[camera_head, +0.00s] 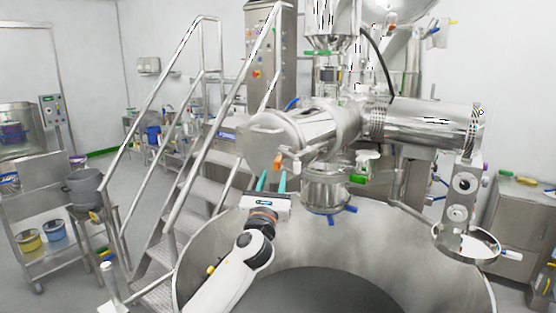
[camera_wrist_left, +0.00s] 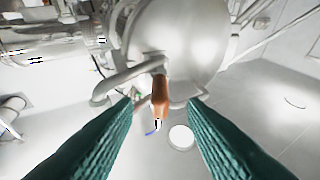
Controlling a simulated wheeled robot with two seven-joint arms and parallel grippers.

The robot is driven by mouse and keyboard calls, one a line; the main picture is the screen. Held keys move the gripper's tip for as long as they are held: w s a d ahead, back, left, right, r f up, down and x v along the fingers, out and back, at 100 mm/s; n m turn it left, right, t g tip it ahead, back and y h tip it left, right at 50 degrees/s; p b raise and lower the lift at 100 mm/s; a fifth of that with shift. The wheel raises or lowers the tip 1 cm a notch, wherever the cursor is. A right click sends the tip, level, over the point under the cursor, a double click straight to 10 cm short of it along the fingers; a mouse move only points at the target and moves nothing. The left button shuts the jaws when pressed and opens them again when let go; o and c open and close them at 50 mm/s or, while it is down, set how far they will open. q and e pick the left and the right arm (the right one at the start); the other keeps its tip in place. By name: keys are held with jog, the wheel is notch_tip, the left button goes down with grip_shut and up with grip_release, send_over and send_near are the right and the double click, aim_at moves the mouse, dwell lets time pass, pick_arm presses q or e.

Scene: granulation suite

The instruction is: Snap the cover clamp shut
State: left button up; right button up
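The round steel cover (camera_head: 262,148) closes the left end of a horizontal steel housing. The cover clamp's orange handle (camera_head: 279,162) hangs at the cover's lower edge. In the left wrist view the orange handle (camera_wrist_left: 160,95) points down the picture, with bent steel clamp bars (camera_wrist_left: 125,80) beside it and the pale cover (camera_wrist_left: 180,35) behind. My left gripper (camera_head: 271,181) is open, its teal fingers just below the handle. In the wrist view the handle appears between the spread fingers, with gaps on both sides and no visible contact. My right gripper is out of view.
A large open steel bowl (camera_head: 215,225) lies below the housing and my left arm. Steel stairs with handrails (camera_head: 190,115) stand to the left. A shelf cart with buckets (camera_head: 30,262) is farther left.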

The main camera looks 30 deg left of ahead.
aim_at(278, 163)
pick_arm(q)
jog(key=p+x, duration=0.1)
jog(key=x, duration=0.5)
jog(key=shift+w+a, duration=0.1)
jog(key=shift+w, duration=0.3)
grip_shut()
